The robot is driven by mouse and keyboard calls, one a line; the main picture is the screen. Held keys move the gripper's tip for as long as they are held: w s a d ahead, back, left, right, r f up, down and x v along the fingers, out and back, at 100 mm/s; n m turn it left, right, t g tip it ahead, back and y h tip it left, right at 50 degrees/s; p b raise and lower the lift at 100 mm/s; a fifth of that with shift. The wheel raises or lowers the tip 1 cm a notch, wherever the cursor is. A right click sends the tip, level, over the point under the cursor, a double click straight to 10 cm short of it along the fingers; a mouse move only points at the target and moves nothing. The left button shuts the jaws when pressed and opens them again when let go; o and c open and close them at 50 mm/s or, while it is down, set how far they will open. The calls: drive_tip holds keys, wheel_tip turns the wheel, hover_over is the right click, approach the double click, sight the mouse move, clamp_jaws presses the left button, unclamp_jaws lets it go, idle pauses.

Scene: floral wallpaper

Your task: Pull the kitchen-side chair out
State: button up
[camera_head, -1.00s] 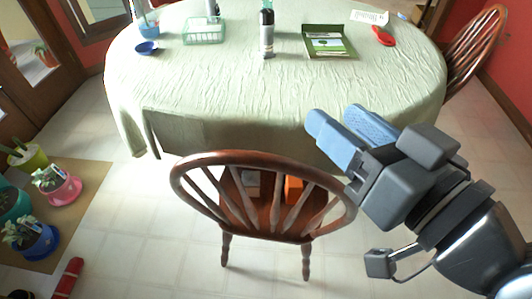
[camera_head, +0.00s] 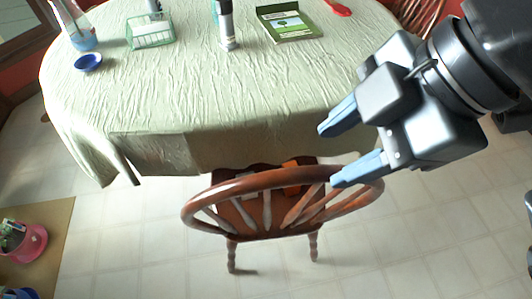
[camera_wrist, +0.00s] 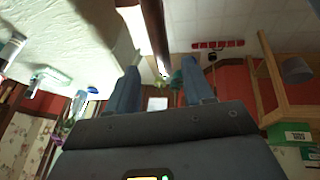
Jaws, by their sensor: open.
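The wooden chair (camera_head: 255,186) stands in front of the table with its curved, spindled back toward me and its seat partly under the cloth. Several things lie on its seat, including an orange one. My gripper (camera_head: 328,157) is open, at the upper right of the chair back. Its lower blue finger overlaps the right part of the top rail in the head view; I cannot tell if they touch. The upper finger shows against the tablecloth. In the wrist view the two fingers (camera_wrist: 160,84) are spread with nothing clearly between them.
The oval table (camera_head: 180,95) with a pale green cloth carries a bottle (camera_head: 226,25), a green basket (camera_head: 150,32), a blue bowl (camera_head: 88,62) and a green book (camera_head: 289,24). A pink flowerpot (camera_head: 25,245) stands on a mat at left. The floor in front of the chair is clear.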

sight(302, 176)
drive_tip(key=shift+b+x, duration=0.55)
drive_tip(key=shift+x, duration=3.35)
drive_tip(key=shift+a, duration=0.1)
drive_tip(key=shift+c, duration=0.4)
clamp_jaws()
